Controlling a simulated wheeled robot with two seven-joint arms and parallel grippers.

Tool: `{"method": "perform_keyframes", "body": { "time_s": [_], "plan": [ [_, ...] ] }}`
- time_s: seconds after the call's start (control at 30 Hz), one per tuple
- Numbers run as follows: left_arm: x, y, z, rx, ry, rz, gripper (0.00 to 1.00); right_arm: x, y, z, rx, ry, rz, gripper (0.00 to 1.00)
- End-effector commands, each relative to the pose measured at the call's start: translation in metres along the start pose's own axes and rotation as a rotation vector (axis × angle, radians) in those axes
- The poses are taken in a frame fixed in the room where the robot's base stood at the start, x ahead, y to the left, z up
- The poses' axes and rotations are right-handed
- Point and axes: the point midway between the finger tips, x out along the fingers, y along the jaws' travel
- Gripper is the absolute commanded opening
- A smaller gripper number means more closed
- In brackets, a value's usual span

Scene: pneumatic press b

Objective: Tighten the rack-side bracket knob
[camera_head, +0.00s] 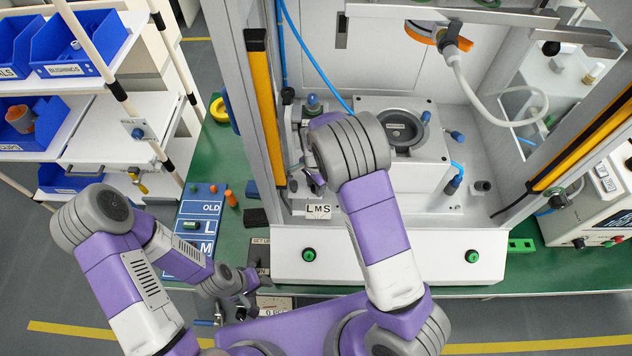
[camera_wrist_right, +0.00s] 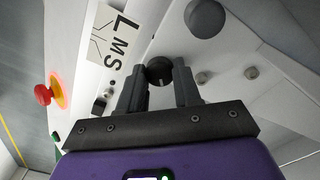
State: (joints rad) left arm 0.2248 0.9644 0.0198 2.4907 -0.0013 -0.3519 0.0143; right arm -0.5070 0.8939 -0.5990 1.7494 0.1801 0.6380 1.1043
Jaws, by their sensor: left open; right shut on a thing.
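My right arm reaches into the press on its rack side, the left. In the right wrist view my right gripper (camera_wrist_right: 160,85) is shut on a round black knob (camera_wrist_right: 159,69), one finger on each side of it. In the head view the right gripper (camera_head: 314,183) shows only partly beside the LMS label, and the knob there is hidden by my arm. My left gripper (camera_head: 241,290) is open and empty, low in front of the bench edge, away from the press.
A white LMS plate (camera_wrist_right: 117,35) lies close beside the right gripper. Another larger round dark part (camera_wrist_right: 205,18) and a red button (camera_wrist_right: 43,95) are near. The press's front panel has green buttons (camera_head: 309,255). A blue board (camera_head: 198,222) lies on the green bench, left.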

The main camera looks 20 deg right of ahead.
Motion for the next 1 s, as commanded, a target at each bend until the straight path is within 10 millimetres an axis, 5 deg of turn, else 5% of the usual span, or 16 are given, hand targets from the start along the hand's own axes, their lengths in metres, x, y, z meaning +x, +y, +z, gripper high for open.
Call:
{"method": "perform_keyframes", "body": {
  "time_s": [0.6,1.0],
  "plan": [
    [-0.028,0.011,0.001,0.0,0.0,0.0,0.52,-0.006,-0.004,-0.002,0.532,0.003,-0.015,0.03],
    [-0.035,0.013,0.002,0.0,0.0,0.0,0.52,-0.005,-0.005,-0.002,0.686,0.001,-0.017,0.02]
  ]
}}
